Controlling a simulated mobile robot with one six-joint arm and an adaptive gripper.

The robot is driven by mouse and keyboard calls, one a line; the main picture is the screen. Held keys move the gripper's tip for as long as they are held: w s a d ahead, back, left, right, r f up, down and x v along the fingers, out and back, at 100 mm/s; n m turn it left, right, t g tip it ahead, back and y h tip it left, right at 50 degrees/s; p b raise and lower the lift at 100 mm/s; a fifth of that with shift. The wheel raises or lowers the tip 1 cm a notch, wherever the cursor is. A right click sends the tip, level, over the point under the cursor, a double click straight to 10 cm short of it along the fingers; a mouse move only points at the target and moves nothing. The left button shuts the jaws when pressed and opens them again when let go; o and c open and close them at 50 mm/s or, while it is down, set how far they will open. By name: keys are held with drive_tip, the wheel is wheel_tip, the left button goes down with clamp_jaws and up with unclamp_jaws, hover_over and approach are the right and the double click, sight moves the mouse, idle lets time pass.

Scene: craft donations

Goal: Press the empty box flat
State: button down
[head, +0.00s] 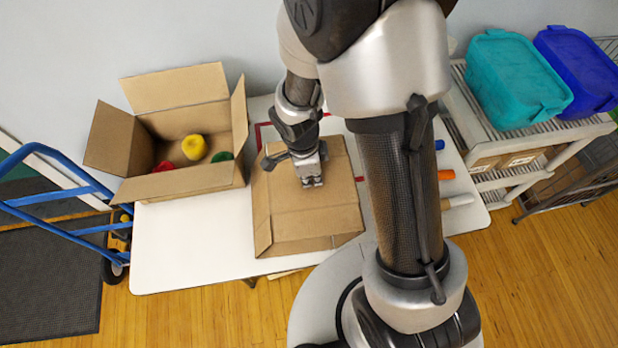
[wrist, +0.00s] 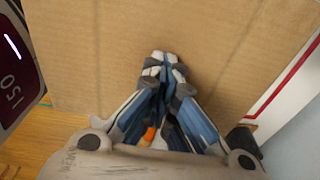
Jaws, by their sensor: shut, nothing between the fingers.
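The empty cardboard box (head: 300,220) lies on the white table in front of me, with its broad face up and looking low and partly collapsed. One end panel tilts at its front left corner. My gripper (head: 312,180) is over the upper middle of the box, fingers pointing down at the cardboard. In the wrist view the closed fingertips (wrist: 163,62) are together against or just above the brown cardboard (wrist: 100,45); I cannot tell if they touch. Nothing is between the fingers. My arm covers part of the table to the right of the box.
An open cardboard box (head: 190,180) with yellow, red and green items stands at the left of the white table (head: 180,255). Several cylinders, one orange (head: 446,175), lie at the right. Teal (head: 515,80) and blue bins stand on a rack. A blue hand truck (head: 60,190) is left.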

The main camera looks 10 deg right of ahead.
drive_tip(key=shift+s+a+f, duration=0.2)
drive_tip(key=shift+s+f, duration=0.2)
drive_tip(key=shift+f, duration=0.25)
drive_tip(key=shift+d+f+b, duration=0.55)
drive_tip(key=shift+b, duration=0.35)
drive_tip(key=shift+w+a, duration=0.35)
drive_tip(key=shift+a, duration=0.15)
drive_tip(key=shift+d+r, duration=0.2)
drive_tip(key=shift+d, duration=0.1)
drive_tip(key=shift+w+a+r, duration=0.1)
drive_tip(key=shift+a+r, duration=0.1)
drive_tip(key=shift+a, duration=0.1)
drive_tip(key=shift+a+r, duration=0.35)
drive_tip(key=shift+a, duration=0.05)
drive_tip(key=shift+f+b, duration=0.15)
drive_tip(key=shift+b, duration=0.15)
